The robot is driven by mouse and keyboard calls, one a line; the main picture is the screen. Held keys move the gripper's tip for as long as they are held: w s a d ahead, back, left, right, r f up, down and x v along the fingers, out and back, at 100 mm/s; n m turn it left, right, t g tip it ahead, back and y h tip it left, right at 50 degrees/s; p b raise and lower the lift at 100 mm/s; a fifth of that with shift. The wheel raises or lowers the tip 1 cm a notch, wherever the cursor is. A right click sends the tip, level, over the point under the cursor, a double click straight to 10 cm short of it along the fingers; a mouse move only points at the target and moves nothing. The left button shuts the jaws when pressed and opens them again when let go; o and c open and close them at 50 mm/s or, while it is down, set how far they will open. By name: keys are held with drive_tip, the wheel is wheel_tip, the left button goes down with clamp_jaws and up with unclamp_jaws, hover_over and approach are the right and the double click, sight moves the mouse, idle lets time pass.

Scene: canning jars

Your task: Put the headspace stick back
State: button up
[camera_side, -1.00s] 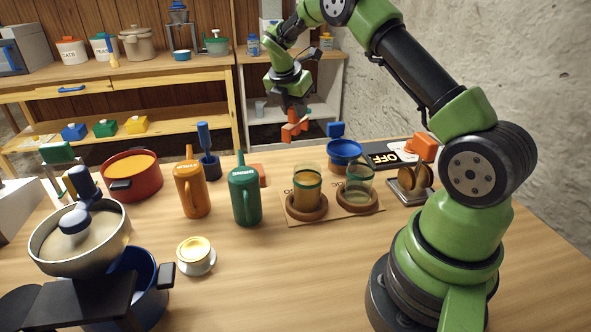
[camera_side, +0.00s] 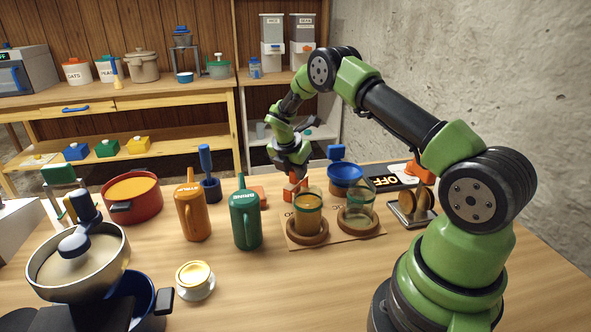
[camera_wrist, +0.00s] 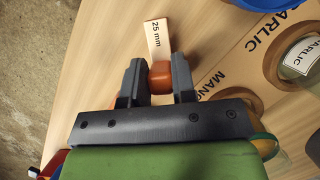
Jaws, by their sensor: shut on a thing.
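The headspace stick shows in the wrist view as a pale flat strip (camera_wrist: 157,37) marked "25 mm" with an orange grip (camera_wrist: 161,76). My gripper (camera_wrist: 160,84) is shut on the orange grip, with a dark finger on each side. In the side view my gripper (camera_side: 291,170) points down low over the table, behind the amber-filled jar (camera_side: 308,212). The orange part of the stick (camera_side: 292,187) shows just below the fingers. The jar hides its lower end, so I cannot tell if it touches the table.
The labelled board (camera_side: 287,241) holds the amber jar and a clear jar (camera_side: 357,210) on wooden rings.

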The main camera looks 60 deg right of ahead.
drive_tip(key=shift+f, duration=0.15)
drive_tip(key=o, duration=0.9)
